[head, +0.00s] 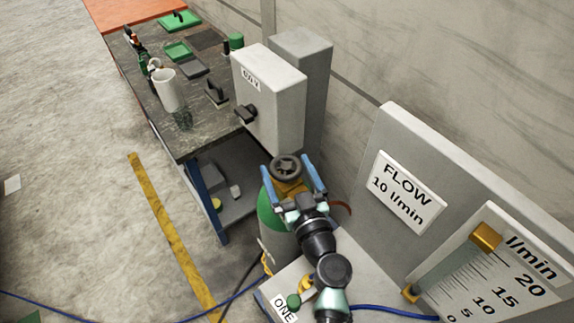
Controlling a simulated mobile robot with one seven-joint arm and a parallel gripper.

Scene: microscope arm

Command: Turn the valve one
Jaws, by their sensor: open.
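A small green knob (293,301) on a brass fitting sits by a label reading "ONE" (284,310) at the bottom, beside my arm. A green gas cylinder (270,215) stands behind my arm, topped by a dark round handwheel (285,167) over a brass-coloured part. My gripper (287,164) is open, with one blue finger on each side of the handwheel. I cannot tell whether the fingers touch it. My gripper and wrist hide part of the cylinder top.
A flow gauge (497,275) and a "FLOW 10 l/min" sign (407,190) stand at right. A workbench (150,100) with a white mug (168,90) and a grey switch box (270,95) is behind. Blue hoses (385,310) run low.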

